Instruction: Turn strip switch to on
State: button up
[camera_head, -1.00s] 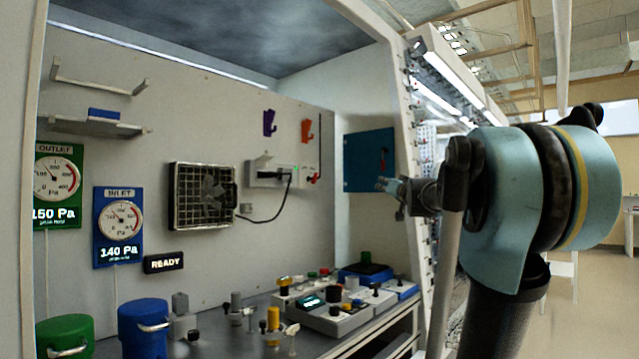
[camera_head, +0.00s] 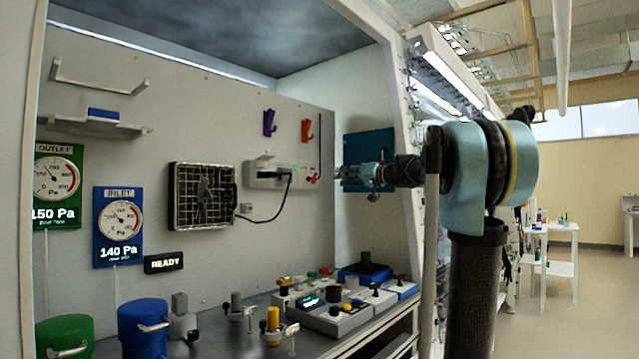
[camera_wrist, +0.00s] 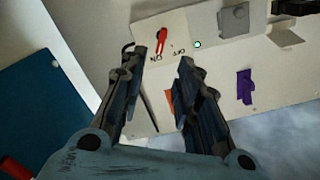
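The power strip (camera_head: 265,177) is a pale box on the back wall, with a green light and a black plug in it. Its red switch (camera_head: 314,178) is at the right end. In the wrist view, the red switch lever (camera_wrist: 162,40) sits by upside-down ON and OFF marks; I cannot tell its setting for sure. My gripper (camera_wrist: 163,57) is open and empty, its fingertips framing the switch area from a distance. In the head view my gripper (camera_head: 341,173) is right of the strip, pointing left, apart from it.
Purple (camera_head: 269,123) and orange (camera_head: 307,131) hooks are above the strip. A fan filter (camera_head: 202,196) is left of it, with a black cord between. A teal panel (camera_head: 352,184) is behind my gripper. The bench (camera_head: 215,346) below holds several knobs and boxes.

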aim_at(315, 178)
jog(key=x, duration=1.2)
jog(key=shift+a, duration=0.15)
jog(key=shift+w, duration=0.15)
grip_shut()
